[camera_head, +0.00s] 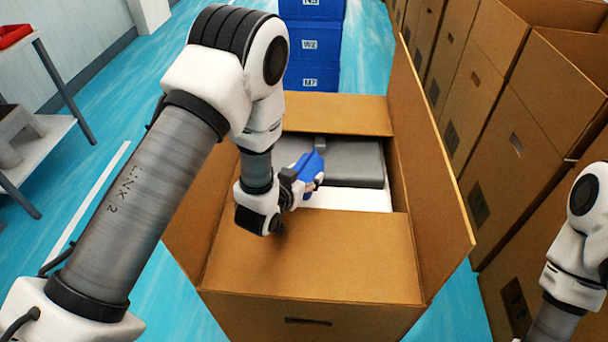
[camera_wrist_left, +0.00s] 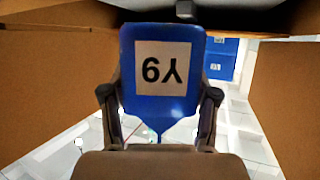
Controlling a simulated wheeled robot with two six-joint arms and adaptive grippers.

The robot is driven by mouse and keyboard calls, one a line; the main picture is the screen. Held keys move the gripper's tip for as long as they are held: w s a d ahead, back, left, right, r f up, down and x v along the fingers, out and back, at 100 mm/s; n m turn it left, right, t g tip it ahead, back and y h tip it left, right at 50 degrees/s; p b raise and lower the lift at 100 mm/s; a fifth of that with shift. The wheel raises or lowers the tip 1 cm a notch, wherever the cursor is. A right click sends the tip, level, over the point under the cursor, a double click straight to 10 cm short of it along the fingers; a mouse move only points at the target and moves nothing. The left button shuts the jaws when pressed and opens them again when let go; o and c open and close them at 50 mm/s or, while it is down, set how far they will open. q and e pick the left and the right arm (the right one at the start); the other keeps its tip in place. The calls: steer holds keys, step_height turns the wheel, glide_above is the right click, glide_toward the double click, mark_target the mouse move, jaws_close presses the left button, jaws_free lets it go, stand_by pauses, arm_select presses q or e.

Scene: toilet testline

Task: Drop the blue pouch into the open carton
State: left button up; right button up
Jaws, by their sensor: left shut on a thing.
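The open cardboard carton (camera_head: 318,262) stands in the middle of the head view with its flaps spread. My left gripper (camera_head: 298,182) is over the carton's opening and is shut on the blue pouch (camera_head: 311,162). In the left wrist view the pouch (camera_wrist_left: 160,108) hangs between the two fingers, with a white label that appears upside down. Inside the carton I see a grey item (camera_head: 345,170) and a white surface (camera_head: 350,199). My left forearm hides part of the carton's left side. My right gripper is out of view; only part of that arm shows at the right edge.
Blue labelled crates (camera_head: 312,45) are stacked behind the carton. A row of brown cartons (camera_head: 520,140) lines the right side. A shelf rack (camera_head: 45,130) with a red tray (camera_head: 14,35) stands at the left. Blue floor is clear between the rack and carton.

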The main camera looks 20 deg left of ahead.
arm_select(q)
steer(key=shift+s+f, duration=0.2)
steer(key=shift+f, duration=0.25)
steer(key=o, duration=1.2)
steer(key=shift+s+f, duration=0.1)
steer(key=shift+f, duration=0.05)
steer(key=shift+r+p, duration=0.4)
steer(key=shift+r, duration=0.2)
steer(key=shift+s, duration=0.3)
steer(key=b+v, duration=0.1)
steer(key=v, duration=0.6)
steer(key=shift+r, duration=0.2)
steer(key=p+v, duration=0.4)
steer(key=p, duration=0.1)
steer(key=shift+w+a+r, duration=0.1)
steer(key=shift+w+r, duration=0.05)
steer(key=shift+r, duration=0.05)
